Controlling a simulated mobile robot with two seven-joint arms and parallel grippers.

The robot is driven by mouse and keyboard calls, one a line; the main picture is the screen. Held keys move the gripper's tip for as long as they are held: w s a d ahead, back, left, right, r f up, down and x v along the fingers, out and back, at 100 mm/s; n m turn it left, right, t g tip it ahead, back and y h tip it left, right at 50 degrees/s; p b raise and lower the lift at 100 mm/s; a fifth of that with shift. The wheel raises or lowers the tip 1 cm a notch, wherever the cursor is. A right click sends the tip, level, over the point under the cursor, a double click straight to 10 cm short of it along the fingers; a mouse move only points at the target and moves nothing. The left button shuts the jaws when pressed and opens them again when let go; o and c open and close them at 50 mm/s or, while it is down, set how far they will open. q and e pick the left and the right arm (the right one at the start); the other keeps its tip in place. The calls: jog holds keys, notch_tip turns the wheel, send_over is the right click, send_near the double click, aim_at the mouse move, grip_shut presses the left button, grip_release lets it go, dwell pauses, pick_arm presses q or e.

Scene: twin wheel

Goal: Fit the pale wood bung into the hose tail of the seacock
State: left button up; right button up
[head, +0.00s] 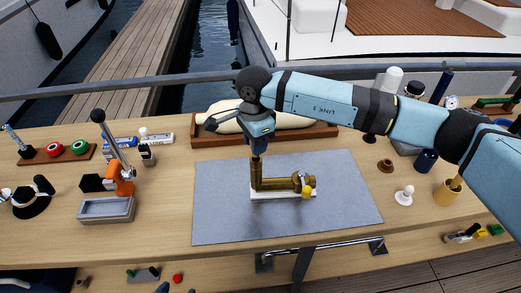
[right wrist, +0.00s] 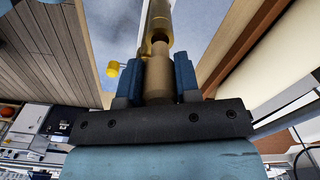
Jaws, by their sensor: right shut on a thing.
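The brass seacock (head: 275,184) stands on a white base (head: 285,194) on the grey mat, with its hose tail (head: 256,172) upright at the left and a yellow handle (head: 307,191) at the right. My right gripper (head: 258,143) points down directly above the hose tail. In the right wrist view it is shut on the pale wood bung (right wrist: 158,80), held between two blue fingers. The bung's far end is at the hose tail's mouth (right wrist: 160,38), roughly in line with it. I cannot tell whether the tip is inside. My left gripper is out of view.
The grey mat (head: 220,215) is otherwise clear. A wooden tray (head: 205,141) with a long cream object lies behind it. An orange tool (head: 123,182) and a grey tray (head: 105,210) stand left; a white plunger-like piece (head: 404,196) and a mug stand right.

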pick_arm(q)
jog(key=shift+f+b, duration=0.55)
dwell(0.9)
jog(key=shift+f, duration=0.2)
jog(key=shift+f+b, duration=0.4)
jog(key=shift+b, duration=0.2)
dwell(0.5)
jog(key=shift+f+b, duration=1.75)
pick_arm(e)
jog(key=shift+f, duration=1.85)
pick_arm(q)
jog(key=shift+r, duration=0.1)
pick_arm(e)
jog(key=o, duration=1)
jog(key=shift+r, duration=0.1)
jog(key=shift+c, duration=0.2)
notch_tip(320, 180, up, 14)
jog(key=shift+f+b, duration=0.1)
jog(key=shift+b, duration=0.3)
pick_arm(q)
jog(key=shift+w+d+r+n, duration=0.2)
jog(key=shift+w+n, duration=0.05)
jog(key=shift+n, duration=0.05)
